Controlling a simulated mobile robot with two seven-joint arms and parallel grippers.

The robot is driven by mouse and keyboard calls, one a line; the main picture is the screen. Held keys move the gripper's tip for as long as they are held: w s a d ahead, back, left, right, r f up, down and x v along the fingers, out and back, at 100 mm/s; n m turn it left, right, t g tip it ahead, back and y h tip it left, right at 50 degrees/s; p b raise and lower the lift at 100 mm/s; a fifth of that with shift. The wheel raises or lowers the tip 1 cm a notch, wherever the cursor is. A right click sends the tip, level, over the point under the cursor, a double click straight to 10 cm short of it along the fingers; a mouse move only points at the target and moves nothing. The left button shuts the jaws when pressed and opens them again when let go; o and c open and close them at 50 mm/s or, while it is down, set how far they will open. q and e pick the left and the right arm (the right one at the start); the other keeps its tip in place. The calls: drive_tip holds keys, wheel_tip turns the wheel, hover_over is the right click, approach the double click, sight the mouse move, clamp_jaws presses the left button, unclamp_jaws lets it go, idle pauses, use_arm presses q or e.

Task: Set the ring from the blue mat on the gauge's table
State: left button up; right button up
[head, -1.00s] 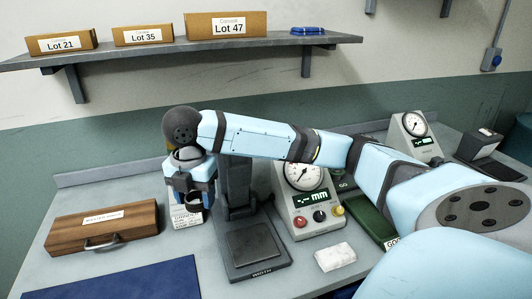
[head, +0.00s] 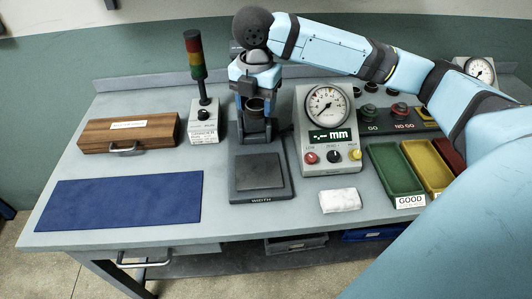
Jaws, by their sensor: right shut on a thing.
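My right gripper (head: 256,98) points down, shut on the dark ring (head: 257,105), in front of the gauge's column and above the gauge's table (head: 260,172). The ring appears apart from the table. The table is a flat black plate on a base labelled WIDTH, with nothing on it. The gauge's readout box (head: 327,128), with a dial and a display showing "-.-- mm", stands to its right. The blue mat (head: 120,200) at the front left is bare. My left gripper is not in view.
A signal tower (head: 196,70) and a wooden case (head: 128,133) stand left of the gauge. A white cloth (head: 340,200) lies right of the table. A green tray (head: 395,170) labelled GOOD, a yellow tray (head: 428,165) and a red one are further right.

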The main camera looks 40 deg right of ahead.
hover_over(258, 170)
wheel_tip(258, 170, down, 13)
drive_tip(key=shift+f+b, duration=0.1)
drive_tip(key=shift+b, duration=0.25)
wheel_tip(258, 170, down, 7)
drive_tip(key=shift+r, duration=0.15)
drive_tip(key=o, duration=1)
